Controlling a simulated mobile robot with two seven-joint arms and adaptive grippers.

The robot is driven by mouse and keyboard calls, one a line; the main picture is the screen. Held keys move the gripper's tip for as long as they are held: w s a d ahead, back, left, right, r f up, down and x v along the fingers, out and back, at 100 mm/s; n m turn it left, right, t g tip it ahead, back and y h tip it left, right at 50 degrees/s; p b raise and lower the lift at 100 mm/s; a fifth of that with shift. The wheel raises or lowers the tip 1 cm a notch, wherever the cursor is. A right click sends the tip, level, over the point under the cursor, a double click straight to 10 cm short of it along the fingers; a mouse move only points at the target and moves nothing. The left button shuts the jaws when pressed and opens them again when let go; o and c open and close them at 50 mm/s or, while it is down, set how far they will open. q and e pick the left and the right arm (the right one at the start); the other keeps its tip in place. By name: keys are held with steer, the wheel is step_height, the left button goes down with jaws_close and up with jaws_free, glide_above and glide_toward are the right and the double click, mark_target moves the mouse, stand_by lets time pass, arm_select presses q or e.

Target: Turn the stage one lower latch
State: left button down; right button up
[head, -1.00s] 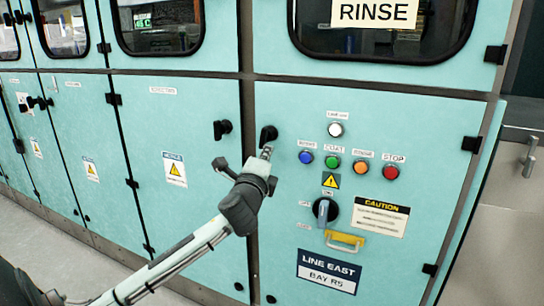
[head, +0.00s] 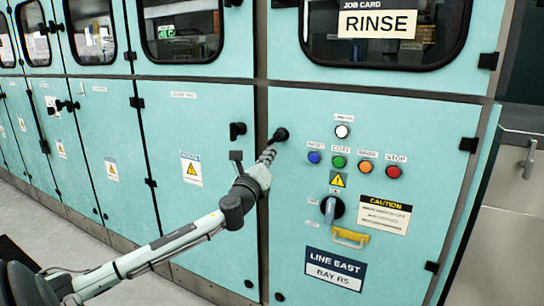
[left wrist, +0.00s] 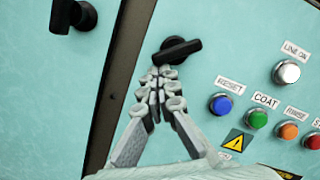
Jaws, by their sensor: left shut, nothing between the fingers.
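A black latch handle (head: 280,134) sits at the upper left of the right-hand lower door, which carries the buttons. It also shows in the left wrist view (left wrist: 182,50), lying slanted, close to level, with its right end higher. My left gripper (head: 269,153) is shut and empty just below this handle. In the left wrist view its fingertips (left wrist: 164,72) are together at the handle's lower side; I cannot tell whether they touch it. Another black latch (head: 237,131) is on the door to the left of the seam. No stage one label is readable. My right gripper is not in view.
Right of the handle are a white lamp (head: 342,131) and a row of coloured buttons (head: 339,161). Below them are a rotary switch (head: 331,208) and a yellow pull handle (head: 350,238).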

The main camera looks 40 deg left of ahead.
arm_select(q)
steer(key=shift+s+a+r+m+t+h, duration=0.1)
steer(key=shift+a+r+m+t+h, duration=0.25)
steer(key=shift+m, duration=1.1)
steer(key=shift+s+a+f+m+t+h, duration=0.1)
steer(key=shift+a+m+h, duration=0.15)
steer(key=shift+m+h, duration=0.75)
steer(key=shift+a+r+m+t+h, duration=0.1)
steer(key=shift+a+r+m+t, duration=0.15)
steer(key=shift+m, duration=1.6)
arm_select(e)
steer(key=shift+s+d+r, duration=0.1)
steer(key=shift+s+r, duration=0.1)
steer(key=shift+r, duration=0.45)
arm_select(q)
steer(key=shift+a, duration=0.1)
steer(key=shift+f, duration=0.1)
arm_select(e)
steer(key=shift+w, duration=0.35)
